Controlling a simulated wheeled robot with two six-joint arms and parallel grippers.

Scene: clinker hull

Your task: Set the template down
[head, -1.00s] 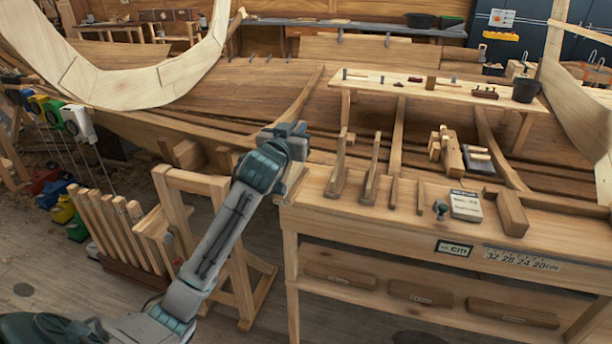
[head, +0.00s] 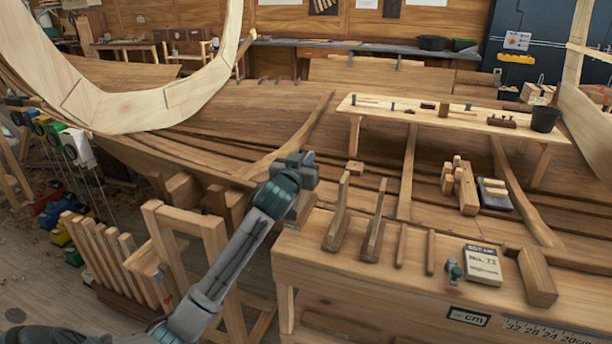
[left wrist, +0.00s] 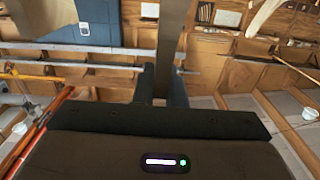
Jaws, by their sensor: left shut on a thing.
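My left gripper (head: 304,168) is at the left end of the workbench (head: 385,268), in the middle of the head view. In the left wrist view its two fingers (left wrist: 163,88) are shut on a thin, grey-brown strip, which I take to be the template (left wrist: 175,36). There the strip stands edge-on between the fingers and runs up out of the picture. In the head view the gripper hides most of what it holds. I cannot tell whether the template touches the bench. My right gripper is not in view.
A wooden rack (head: 120,262) stands left. The plank hull (head: 225,110) lies behind.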

